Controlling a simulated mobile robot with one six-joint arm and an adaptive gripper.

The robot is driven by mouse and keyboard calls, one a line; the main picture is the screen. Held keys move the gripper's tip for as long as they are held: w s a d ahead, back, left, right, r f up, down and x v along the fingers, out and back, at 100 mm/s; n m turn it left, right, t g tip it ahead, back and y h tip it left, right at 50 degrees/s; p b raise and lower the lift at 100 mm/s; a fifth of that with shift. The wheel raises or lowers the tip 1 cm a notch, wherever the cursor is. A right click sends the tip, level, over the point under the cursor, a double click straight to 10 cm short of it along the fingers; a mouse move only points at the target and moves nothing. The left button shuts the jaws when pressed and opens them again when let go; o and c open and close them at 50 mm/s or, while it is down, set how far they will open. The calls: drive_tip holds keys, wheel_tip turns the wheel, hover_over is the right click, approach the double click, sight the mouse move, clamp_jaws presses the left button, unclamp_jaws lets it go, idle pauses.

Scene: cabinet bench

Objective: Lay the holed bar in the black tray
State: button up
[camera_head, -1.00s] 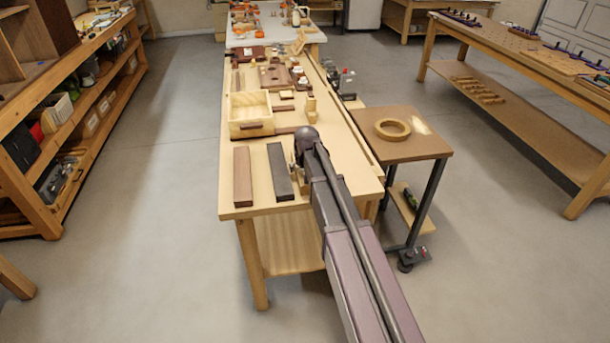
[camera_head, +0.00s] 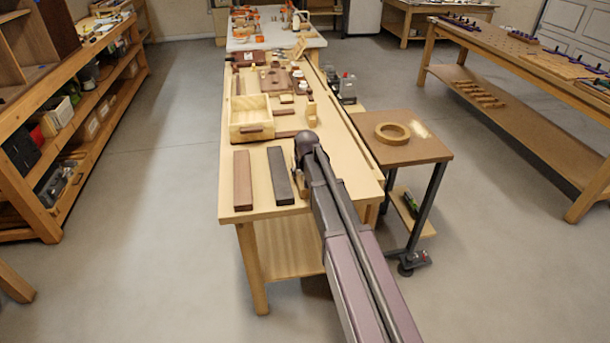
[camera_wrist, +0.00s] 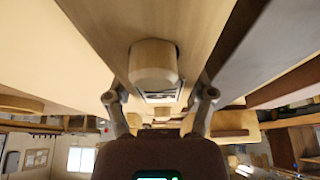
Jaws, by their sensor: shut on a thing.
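My gripper (camera_wrist: 160,97) has its two fingers on either side of a pale wooden piece (camera_wrist: 154,60) with a rounded end, and is shut on it. I take this piece to be the holed bar; no holes can be made out. In the head view my arm hides most of the gripper, near the bench's front right. The long dark piece (camera_head: 280,175) left of the gripper looks like the black tray; its inside cannot be made out. It also seems to show as the dark grey strip in the wrist view (camera_wrist: 255,50).
A reddish-brown long piece (camera_head: 243,180) lies left of the dark one. An open wooden box (camera_head: 250,118) and several small parts stand farther back on the bench (camera_head: 262,207). A side stand (camera_head: 420,150) with a wooden ring (camera_head: 392,133) is at the right.

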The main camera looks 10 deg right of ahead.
drive_tip(key=shift+r, duration=0.1)
drive_tip(key=shift+r+p, duration=1.75)
drive_tip(key=shift+p, duration=0.15)
drive_tip(key=s+d, duration=0.3)
drive_tip(key=s, duration=0.1)
drive_tip(key=s+d+r, duration=0.1)
drive_tip(key=s+d, duration=0.2)
drive_tip(key=s, duration=0.1)
drive_tip(key=s+d+p, duration=0.1)
drive_tip(key=s+d, duration=0.3)
drive_tip(key=shift+s+r, duration=0.15)
drive_tip(key=shift+s, duration=0.2)
drive_tip(key=shift+a, duration=0.1)
wheel_tip(320, 180, up, 6)
drive_tip(key=p, duration=0.6)
drive_tip(key=shift+r+p, duration=0.25)
drive_tip(key=shift+p, duration=0.1)
drive_tip(key=shift+r, duration=0.1)
wheel_tip(320, 180, up, 17)
drive_tip(key=p, duration=1.7)
